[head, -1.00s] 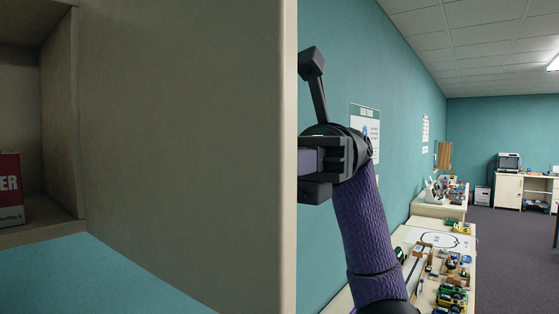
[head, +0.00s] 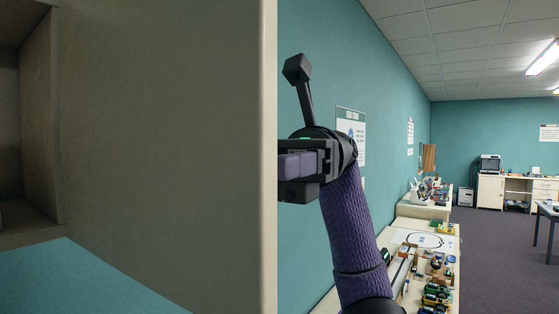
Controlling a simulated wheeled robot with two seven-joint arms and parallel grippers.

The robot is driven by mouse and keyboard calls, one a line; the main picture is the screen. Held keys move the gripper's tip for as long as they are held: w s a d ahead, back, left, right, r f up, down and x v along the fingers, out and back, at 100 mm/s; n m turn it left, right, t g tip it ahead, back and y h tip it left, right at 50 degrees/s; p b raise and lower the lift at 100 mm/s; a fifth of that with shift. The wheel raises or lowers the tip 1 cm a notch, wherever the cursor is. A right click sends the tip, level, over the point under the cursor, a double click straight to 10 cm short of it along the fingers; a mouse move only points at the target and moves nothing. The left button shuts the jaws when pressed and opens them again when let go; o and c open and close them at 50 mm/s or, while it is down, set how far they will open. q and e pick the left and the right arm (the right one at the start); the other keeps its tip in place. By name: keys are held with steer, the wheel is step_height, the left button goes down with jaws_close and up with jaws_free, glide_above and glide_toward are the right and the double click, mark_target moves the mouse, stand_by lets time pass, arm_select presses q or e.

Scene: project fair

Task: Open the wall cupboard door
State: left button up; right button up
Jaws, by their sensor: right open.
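The wall cupboard door (head: 160,150) stands open and fills much of the left half of the head view. Its pale free edge (head: 269,160) runs top to bottom near the middle. The cupboard's side wall and inside (head: 40,130) show at the far left. My right gripper (head: 285,168) is just to the right of the door's edge in the picture, its jaws partly hidden behind the door. It is open, and I see nothing held in it. I cannot tell whether it touches the door. My left gripper is not in view.
A bench (head: 428,233) with a track sheet and several small models runs along the teal wall below my right arm. A poster (head: 350,135) hangs on that wall. Desks with a printer (head: 489,165) stand at the back. Open carpet (head: 490,260) lies to the right.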

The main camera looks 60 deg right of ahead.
steer(key=d+p, duration=0.2)
steer(key=d, duration=0.6)
steer(key=shift+w+d, duration=0.35)
steer(key=shift+w, duration=0.05)
